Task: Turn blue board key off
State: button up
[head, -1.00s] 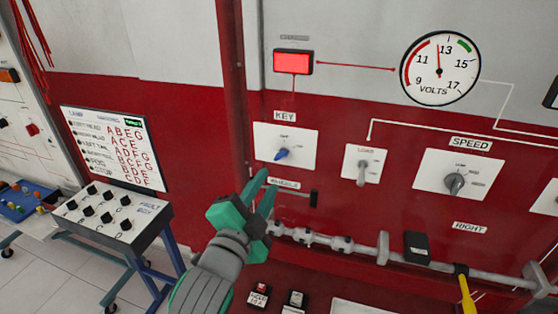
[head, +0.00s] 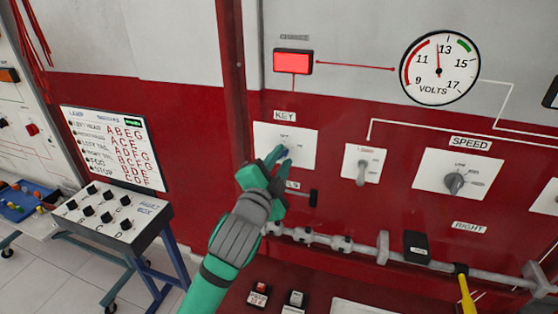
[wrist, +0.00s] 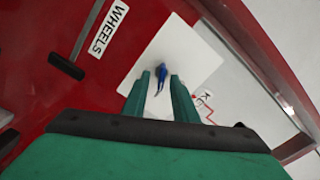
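The blue key (head: 287,150) sits on a white plate (head: 306,141) under the KEY label on the red board. My gripper (head: 279,154) is at the plate, its fingertips partly covering the key in the head view. In the wrist view, the blue key (wrist: 161,74) shows between and just beyond the two green fingertips (wrist: 160,80), with gaps on both sides. The fingers are open and I see no clear contact. The key's exact pointing direction is hard to read.
A black WHEELS lever (head: 313,197) sticks out just below and right of my gripper. A grey toggle switch (head: 361,172) and the SPEED knob (head: 454,183) lie to the right. A metal rail (head: 340,243) runs below. The red indicator lamp (head: 293,62) above is lit.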

jog(key=shift+a, duration=0.15)
grip_shut()
jog(key=shift+n, duration=0.3)
jog(key=shift+w+n, duration=0.1)
jog(key=shift+n, duration=0.8)
jog(key=n, duration=0.3)
jog(key=shift+n, duration=0.3)
jog(key=n, duration=0.6)
jog(key=shift+a, duration=0.1)
